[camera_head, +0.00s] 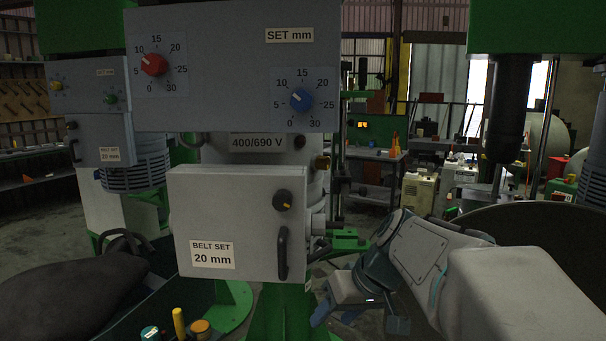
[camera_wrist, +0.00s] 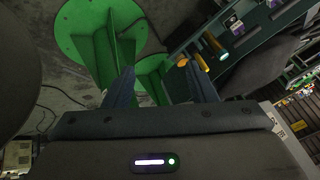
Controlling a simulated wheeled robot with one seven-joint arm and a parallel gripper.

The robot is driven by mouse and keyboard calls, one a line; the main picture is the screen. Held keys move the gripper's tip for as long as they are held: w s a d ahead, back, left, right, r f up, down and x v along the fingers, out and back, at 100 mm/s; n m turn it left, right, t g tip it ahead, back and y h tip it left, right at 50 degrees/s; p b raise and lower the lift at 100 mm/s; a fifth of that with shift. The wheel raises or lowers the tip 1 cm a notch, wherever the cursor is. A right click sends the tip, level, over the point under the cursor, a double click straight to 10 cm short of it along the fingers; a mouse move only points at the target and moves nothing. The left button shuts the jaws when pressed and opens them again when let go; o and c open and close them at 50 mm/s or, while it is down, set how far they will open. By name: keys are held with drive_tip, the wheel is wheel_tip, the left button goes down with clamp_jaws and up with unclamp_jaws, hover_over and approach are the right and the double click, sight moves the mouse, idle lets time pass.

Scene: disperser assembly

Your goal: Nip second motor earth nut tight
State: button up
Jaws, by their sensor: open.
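The near machine has a grey motor body marked 400/690 V (camera_head: 257,142), partly hidden behind the upper panel and a grey box. A second machine at the left has a finned grey motor (camera_head: 136,172). No earth nut can be made out on either motor. My gripper (camera_head: 358,316) is low, right of the near machine's green pedestal (camera_head: 282,315), well below the motor. In the wrist view, the two dark blue fingers of my gripper (camera_wrist: 161,85) stand apart with nothing between them. A green round foot with ribs (camera_wrist: 95,35) lies beyond them.
A grey box marked BELT SET 20 mm (camera_head: 225,215) with a handle (camera_head: 283,252) juts out above and left of my gripper. A panel with red and blue dials (camera_head: 235,60) hangs above. A tray (camera_head: 120,315) with coloured-handled tools is at lower left.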

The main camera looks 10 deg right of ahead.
drive_tip(key=w+d+r+n+t+y, duration=0.2)
drive_tip(key=w+r+y, duration=0.15)
drive_tip(key=w, duration=0.35)
drive_tip(key=n+t+y+b, duration=0.1)
drive_tip(key=n+t+y, duration=0.5)
approach(328, 164)
drive_tip(key=p+x, duration=0.4)
drive_tip(key=x, duration=0.4)
drive_tip(key=shift+w+a, duration=0.1)
drive_tip(key=shift+a, duration=0.15)
drive_tip(key=c, duration=1)
